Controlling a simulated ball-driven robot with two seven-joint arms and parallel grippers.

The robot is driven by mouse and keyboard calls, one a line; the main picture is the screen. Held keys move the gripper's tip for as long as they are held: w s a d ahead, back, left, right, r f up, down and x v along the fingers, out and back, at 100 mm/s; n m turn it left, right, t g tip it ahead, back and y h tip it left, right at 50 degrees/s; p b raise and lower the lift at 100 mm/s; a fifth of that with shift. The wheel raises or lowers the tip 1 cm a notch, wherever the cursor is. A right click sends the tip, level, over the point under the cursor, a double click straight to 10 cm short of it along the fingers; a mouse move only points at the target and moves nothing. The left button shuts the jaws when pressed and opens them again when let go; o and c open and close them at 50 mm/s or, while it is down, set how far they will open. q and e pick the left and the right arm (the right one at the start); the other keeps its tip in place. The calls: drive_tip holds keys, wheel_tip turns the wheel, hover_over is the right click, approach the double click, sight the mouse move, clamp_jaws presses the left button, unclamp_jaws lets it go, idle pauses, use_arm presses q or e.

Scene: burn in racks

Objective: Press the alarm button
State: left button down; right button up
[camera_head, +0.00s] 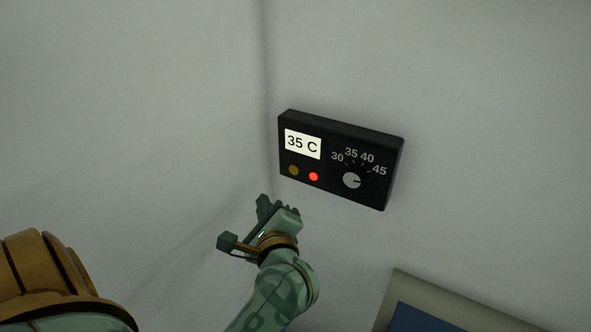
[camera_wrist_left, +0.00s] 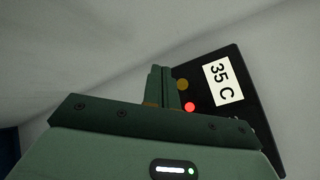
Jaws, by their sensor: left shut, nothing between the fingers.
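A black control box (camera_head: 340,160) is fixed to the wall near the corner. It has a white display reading 35 C (camera_head: 303,144), a dull amber button (camera_head: 293,170), a bright red lit button (camera_head: 313,176) and a round dial (camera_head: 352,181). My left gripper (camera_head: 265,204) is shut and empty, below and left of the box in the head view. In the left wrist view, the shut fingers (camera_wrist_left: 163,88) point toward the box edge beside the amber button (camera_wrist_left: 182,85) and the red button (camera_wrist_left: 190,106). I cannot tell contact with the box. My right gripper is not in view.
Plain grey walls meet in a corner (camera_head: 266,90) just left of the box. A framed blue panel (camera_head: 425,318) shows at the bottom right of the head view. The wall around the box is otherwise clear.

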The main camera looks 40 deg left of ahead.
sight(294, 170)
use_arm(q)
drive_tip(key=w, duration=0.8)
drive_tip(key=shift+w+a, duration=0.35)
drive_tip(key=shift+a, duration=0.1)
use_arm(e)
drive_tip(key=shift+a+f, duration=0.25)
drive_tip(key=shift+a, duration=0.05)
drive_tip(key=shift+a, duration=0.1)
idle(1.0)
use_arm(q)
drive_tip(key=shift+w+b, duration=0.15)
drive_tip(key=shift+b, duration=0.25)
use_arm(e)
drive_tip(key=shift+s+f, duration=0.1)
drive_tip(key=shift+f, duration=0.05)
use_arm(q)
drive_tip(key=shift+w, duration=0.3)
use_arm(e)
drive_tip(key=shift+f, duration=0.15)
